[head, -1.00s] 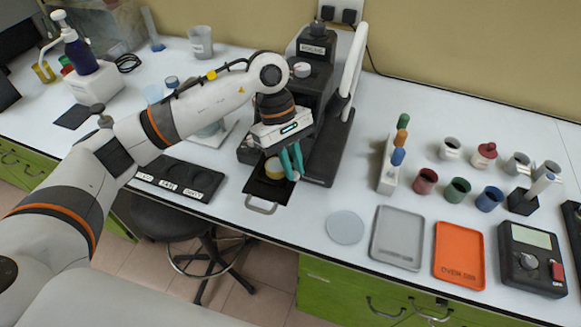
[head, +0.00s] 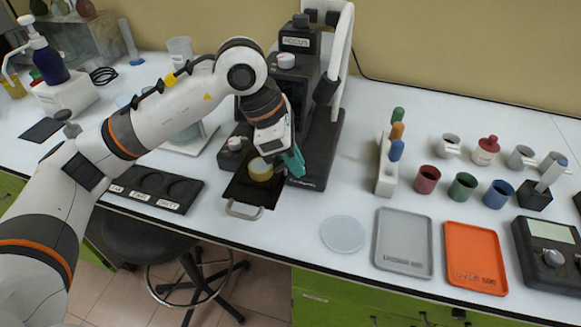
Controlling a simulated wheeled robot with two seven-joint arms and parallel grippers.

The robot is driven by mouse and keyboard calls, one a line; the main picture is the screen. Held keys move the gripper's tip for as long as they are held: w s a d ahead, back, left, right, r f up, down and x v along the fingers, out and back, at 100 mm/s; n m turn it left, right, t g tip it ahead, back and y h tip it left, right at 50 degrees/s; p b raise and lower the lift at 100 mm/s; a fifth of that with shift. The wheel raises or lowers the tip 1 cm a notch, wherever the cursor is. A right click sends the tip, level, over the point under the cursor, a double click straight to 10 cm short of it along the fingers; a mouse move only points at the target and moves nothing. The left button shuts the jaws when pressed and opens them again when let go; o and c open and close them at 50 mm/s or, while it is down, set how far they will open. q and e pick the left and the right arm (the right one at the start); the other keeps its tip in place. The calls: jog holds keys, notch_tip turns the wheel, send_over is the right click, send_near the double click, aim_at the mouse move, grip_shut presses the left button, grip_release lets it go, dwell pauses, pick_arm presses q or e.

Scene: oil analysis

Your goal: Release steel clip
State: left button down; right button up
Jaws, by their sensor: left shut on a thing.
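My left gripper (head: 292,164) has teal fingers close together, beside the right side of a round yellow-topped cup (head: 260,169). The cup stands on a black pull-out tray with a pale metal handle (head: 244,212), in front of the dark instrument (head: 322,135). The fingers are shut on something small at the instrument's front. I take it for the steel clip, but the fingers hide it and I cannot make out its shape. My right gripper is not in view.
A black three-well holder (head: 155,190) lies left of the tray. Right of the instrument are a clear disc (head: 343,234), a grey tray (head: 403,243), an orange tray (head: 475,258), a rack with coloured handles (head: 388,165) and several cups. The table between instrument and rack is clear.

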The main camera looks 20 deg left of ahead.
pick_arm(q)
jog(key=shift+w+d+n+t+b, duration=0.15)
jog(key=shift+n+t+b, duration=0.25)
jog(key=shift+n, duration=0.4)
jog(key=c, duration=1.4)
grip_release()
jog(key=shift+r, duration=0.15)
jog(key=b+v, duration=0.1)
jog(key=v, duration=1)
jog(key=shift+r, duration=0.45)
